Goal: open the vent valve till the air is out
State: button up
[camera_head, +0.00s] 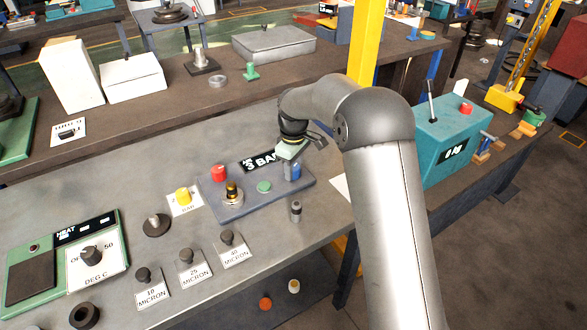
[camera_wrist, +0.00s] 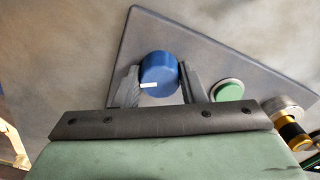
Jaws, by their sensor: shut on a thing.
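The vent valve appears to be the blue round knob (camera_wrist: 158,72) with a white mark on its top, on a grey-blue panel (camera_wrist: 150,28). In the wrist view the two fingers of my gripper (camera_wrist: 160,84) lie on either side of the knob, shut on it. In the head view my gripper (camera_head: 292,164) comes down at the right end of the panel (camera_head: 245,203), over the blue knob (camera_head: 293,172), which is partly hidden.
The panel also carries a red button (camera_head: 219,173), a green button (camera_head: 264,187) and a brass fitting (camera_head: 232,192). A small grey cylinder (camera_head: 296,211) stands just in front. Black knobs on MICRON cards (camera_head: 189,268) and a green heater box (camera_head: 66,263) are to the left.

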aim_at(294, 167)
jog(key=shift+m+b, duration=0.3)
jog(key=shift+m, duration=1.9)
jog(key=o, duration=1)
jog(key=shift+r, duration=0.1)
notch_tip(294, 167, up, 17)
jog(key=shift+r, duration=0.15)
